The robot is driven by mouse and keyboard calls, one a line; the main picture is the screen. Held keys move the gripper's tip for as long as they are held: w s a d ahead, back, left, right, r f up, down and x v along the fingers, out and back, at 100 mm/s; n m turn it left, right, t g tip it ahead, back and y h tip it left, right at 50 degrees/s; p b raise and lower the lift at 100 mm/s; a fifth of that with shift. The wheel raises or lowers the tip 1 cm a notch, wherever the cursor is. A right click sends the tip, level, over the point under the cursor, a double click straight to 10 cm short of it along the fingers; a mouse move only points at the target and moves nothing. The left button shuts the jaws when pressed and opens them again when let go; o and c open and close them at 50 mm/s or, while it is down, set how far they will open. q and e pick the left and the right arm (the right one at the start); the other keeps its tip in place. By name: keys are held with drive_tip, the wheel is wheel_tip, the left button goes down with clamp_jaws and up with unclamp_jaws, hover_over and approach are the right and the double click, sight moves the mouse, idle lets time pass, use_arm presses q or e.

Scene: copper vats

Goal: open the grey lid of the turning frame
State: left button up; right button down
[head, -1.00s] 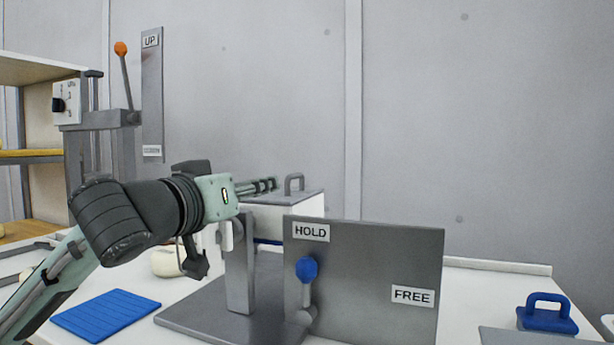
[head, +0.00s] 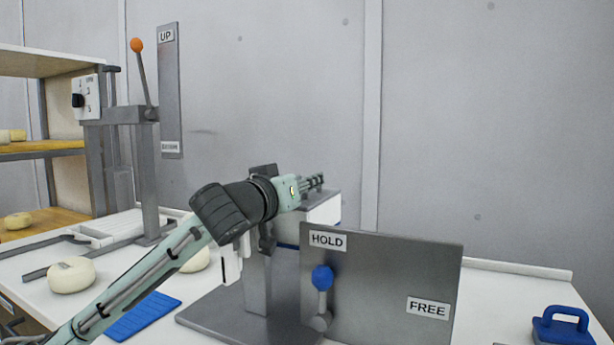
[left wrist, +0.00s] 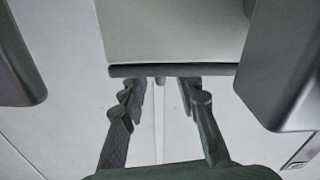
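The turning frame stands on the bench in the head view. Its white box (head: 325,211) has a grey lid (head: 333,194) on top, partly covered by my left gripper (head: 318,181). The lid's handle is hidden behind the fingers. My right gripper is not in view.
A grey panel (head: 385,285) marked HOLD and FREE stands in front, its blue-knobbed lever (head: 322,278) near HOLD. A press with an orange-knobbed lever (head: 137,45), cheeses and a blue mat (head: 145,315) are left. A blue-handled block (head: 560,325) is right.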

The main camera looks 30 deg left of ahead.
use_arm(q)
drive_tip(key=shift+w, duration=0.6)
clamp_jaws()
